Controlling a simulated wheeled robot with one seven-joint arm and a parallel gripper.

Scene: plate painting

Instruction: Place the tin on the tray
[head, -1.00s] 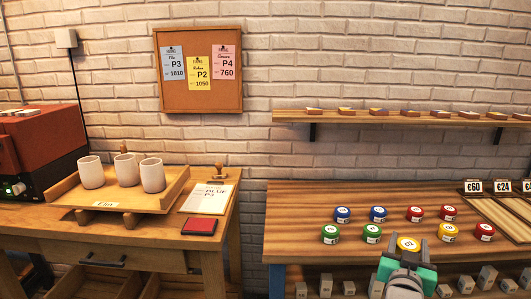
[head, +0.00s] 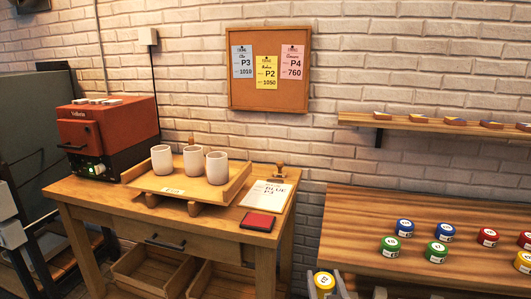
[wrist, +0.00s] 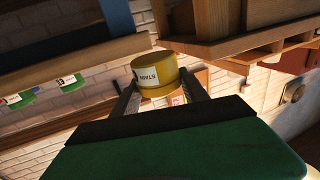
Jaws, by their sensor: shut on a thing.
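My gripper (head: 328,286) is shut on a yellow tin (head: 324,281) at the bottom edge of the head view. The tin also shows between the two fingers in the wrist view (wrist: 154,70), its pale label lettered "STAIN". The tin is in the air, near the gap between the two tables. The wooden tray (head: 241,178) stands on the left table, up and left of my gripper in the head view. Three white cups (head: 193,160) stand in it along its left and middle. The tray's right part looks bare.
A paper sheet (head: 266,195), a red pad (head: 257,220) and a stamp (head: 279,172) lie right of the tray. A red kiln-like box (head: 105,130) stands at its left. Several coloured tins, including a blue one (head: 405,227), stand on the right table (head: 362,220).

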